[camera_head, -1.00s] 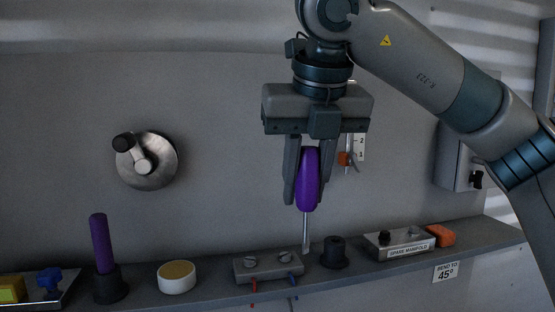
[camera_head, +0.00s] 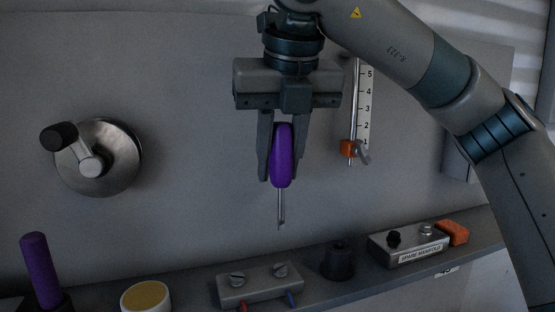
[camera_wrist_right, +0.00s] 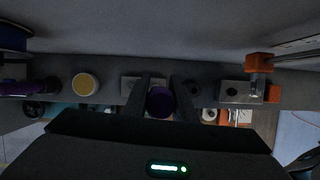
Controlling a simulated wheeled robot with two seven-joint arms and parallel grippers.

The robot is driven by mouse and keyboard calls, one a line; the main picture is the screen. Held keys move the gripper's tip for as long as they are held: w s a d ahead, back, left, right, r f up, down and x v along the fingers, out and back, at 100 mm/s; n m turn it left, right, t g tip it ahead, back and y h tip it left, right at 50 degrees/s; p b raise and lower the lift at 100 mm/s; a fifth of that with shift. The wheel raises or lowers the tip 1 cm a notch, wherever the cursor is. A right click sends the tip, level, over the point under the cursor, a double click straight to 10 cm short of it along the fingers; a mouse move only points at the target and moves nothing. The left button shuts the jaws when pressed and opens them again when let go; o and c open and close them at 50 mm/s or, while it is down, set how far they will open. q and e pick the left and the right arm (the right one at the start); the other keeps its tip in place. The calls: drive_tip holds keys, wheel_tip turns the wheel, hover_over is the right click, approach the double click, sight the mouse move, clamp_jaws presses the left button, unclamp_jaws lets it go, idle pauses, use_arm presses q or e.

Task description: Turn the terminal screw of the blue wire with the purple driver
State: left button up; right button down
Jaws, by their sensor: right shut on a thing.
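My right gripper (camera_head: 276,165) is shut on the purple driver (camera_head: 283,155), which hangs upright with its metal shaft pointing down. In the head view the tip appears above the right screw (camera_head: 281,269) of the grey terminal block (camera_head: 262,290), with a visible gap. The block's left screw (camera_head: 237,279) is beside it. The blue wire (camera_head: 291,299) leaves the block's front below the right screw, the red wire (camera_head: 244,307) below the left one. In the wrist view the driver's handle (camera_wrist_right: 160,102) sits between the fingers and partly hides the block. My left gripper is not in view.
On the shelf stand a dark holder (camera_head: 338,262), the spare manifold (camera_head: 408,247), an orange block (camera_head: 453,232), a round yellow-topped pad (camera_head: 146,297) and a purple rod (camera_head: 42,268). A handwheel (camera_head: 112,160) and a scale (camera_head: 364,100) are on the wall.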

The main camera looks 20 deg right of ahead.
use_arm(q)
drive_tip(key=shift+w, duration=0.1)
use_arm(e)
drive_tip(key=shift+w+f, duration=0.15)
drive_tip(key=shift+f, duration=0.15)
drive_tip(key=shift+f+b, duration=0.4)
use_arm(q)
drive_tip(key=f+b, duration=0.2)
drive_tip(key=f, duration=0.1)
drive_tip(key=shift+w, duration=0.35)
use_arm(e)
wheel_tip(320, 180, down, 4)
use_arm(q)
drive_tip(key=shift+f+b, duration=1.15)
drive_tip(key=shift+b, duration=0.1)
use_arm(e)
drive_tip(key=shift+f, duration=1.15)
drive_tip(key=c, duration=2.3)
unclamp_jaws()
clamp_jaws()
